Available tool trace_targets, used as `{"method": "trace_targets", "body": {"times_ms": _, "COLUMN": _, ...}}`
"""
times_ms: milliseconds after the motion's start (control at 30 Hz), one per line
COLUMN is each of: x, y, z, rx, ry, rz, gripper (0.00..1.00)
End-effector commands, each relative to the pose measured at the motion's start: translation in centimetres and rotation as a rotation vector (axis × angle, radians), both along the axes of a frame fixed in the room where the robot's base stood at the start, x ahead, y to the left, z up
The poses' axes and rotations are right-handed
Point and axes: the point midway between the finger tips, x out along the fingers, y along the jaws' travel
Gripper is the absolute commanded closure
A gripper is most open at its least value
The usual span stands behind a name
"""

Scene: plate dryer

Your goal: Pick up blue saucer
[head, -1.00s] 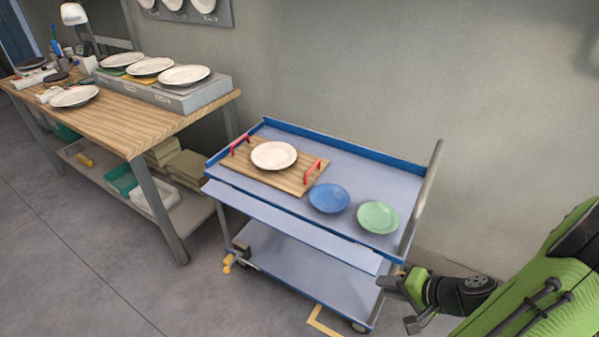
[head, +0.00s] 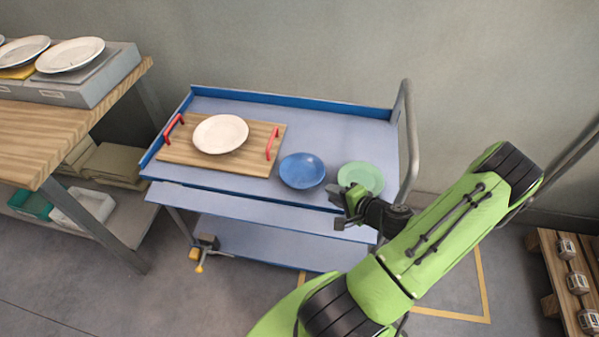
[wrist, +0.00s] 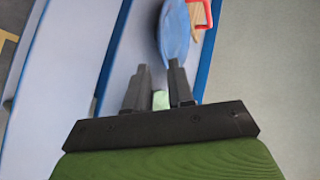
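The blue saucer (head: 302,170) lies on the top shelf of the blue cart, between the wooden tray and the green saucer (head: 361,177). My gripper (head: 338,208) is over the cart's front right part, to the right of and nearer than the blue saucer, apart from it in the picture. In the wrist view the blue saucer (wrist: 174,34) is ahead of my two fingers (wrist: 161,75). The fingers stand apart, and a bit of the green saucer (wrist: 160,100) shows between them. Nothing is held.
The wooden tray (head: 180,152) with red handles carries a white plate (head: 220,133). The cart (head: 250,108) has a raised blue back edge and a grey handle (head: 409,130) at right. A wooden bench (head: 50,130) with plates stands at left.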

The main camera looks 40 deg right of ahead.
Motion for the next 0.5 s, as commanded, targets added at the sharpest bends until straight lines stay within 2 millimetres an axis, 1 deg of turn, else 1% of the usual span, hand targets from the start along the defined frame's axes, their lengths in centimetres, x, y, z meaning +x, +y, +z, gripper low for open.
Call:
{"method": "trace_targets", "body": {"times_ms": 33, "x": 1.1, "y": 0.1, "z": -0.7, "rx": 0.000, "ry": -0.002, "rz": 0.006, "gripper": 0.77}}
{"method": "trace_targets", "body": {"times_ms": 100, "x": 2.3, "y": 0.0, "z": -1.3, "rx": -0.002, "ry": -0.001, "rz": 0.005, "gripper": 0.77}}
{"method": "trace_targets", "body": {"times_ms": 267, "x": 3.8, "y": -0.1, "z": -2.1, "rx": -0.002, "ry": -0.001, "rz": 0.002, "gripper": 0.77}}
{"method": "trace_targets", "body": {"times_ms": 400, "x": 6.3, "y": -0.4, "z": -3.4, "rx": -0.002, "ry": -0.002, "rz": 0.005, "gripper": 0.77}}
{"method": "trace_targets", "body": {"times_ms": 500, "x": 7.5, "y": -0.4, "z": -4.0, "rx": -0.001, "ry": -0.002, "rz": 0.003, "gripper": 0.77}}
